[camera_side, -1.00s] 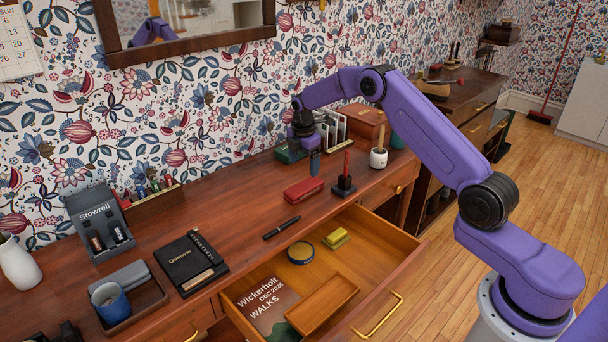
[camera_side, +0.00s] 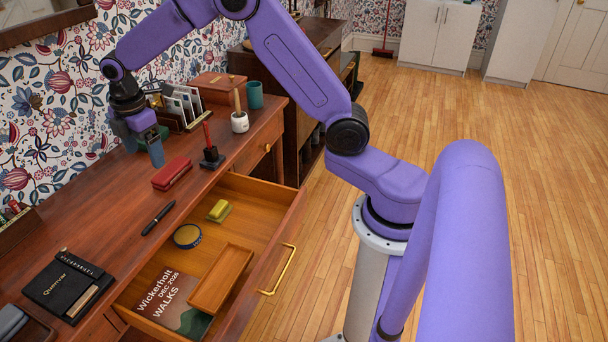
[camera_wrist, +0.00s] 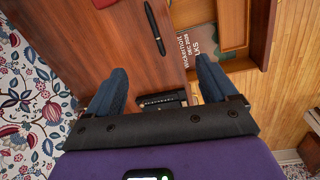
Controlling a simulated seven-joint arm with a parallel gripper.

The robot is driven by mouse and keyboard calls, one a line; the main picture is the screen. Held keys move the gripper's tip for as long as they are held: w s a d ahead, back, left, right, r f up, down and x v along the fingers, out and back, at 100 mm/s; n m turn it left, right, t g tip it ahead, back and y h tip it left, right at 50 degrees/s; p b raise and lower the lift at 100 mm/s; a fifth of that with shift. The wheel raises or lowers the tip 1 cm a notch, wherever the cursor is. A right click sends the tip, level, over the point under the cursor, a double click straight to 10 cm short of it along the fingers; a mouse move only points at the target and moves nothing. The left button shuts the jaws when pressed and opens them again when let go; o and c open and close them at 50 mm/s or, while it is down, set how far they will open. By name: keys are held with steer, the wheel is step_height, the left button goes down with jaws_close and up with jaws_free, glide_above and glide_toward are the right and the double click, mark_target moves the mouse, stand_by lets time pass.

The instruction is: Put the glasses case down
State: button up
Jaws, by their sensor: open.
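The glasses case appears to be the red, long, closed case (camera_side: 172,173) lying on the desk top behind the open drawer. Its edge also shows at the top of the wrist view (camera_wrist: 103,3). My gripper (camera_side: 143,150) is above the back of the desk, to the left of the case and apart from it. In the wrist view my gripper (camera_wrist: 162,68) has its two blue fingers wide apart with nothing held between them. The far finger is partly hidden in the side view.
A red pen on a black stand (camera_side: 210,155), a letter rack (camera_side: 184,108) and a white pot (camera_side: 239,121) stand right of my gripper. A black pen (camera_side: 158,217) lies in front. The drawer (camera_side: 292,215) is open, holding a tray (camera_side: 221,279), tin and booklet.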

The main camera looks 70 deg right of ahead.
steer(key=s+a+r+m, duration=0.1)
steer(key=s+a+r, duration=0.1)
steer(key=s, duration=0.4)
steer(key=s+a+r, duration=0.1)
steer(key=s+a, duration=0.2)
steer(key=s, duration=0.3)
steer(key=s+d+m, duration=0.1)
steer(key=s+d, duration=0.1)
steer(key=s, duration=1.1)
steer(key=s+d+m, duration=0.1)
steer(key=s+d, duration=0.2)
steer(key=s, duration=1)
steer(key=shift+s+d+m+g+y, duration=0.25)
steer(key=shift+m+g+y, duration=0.15)
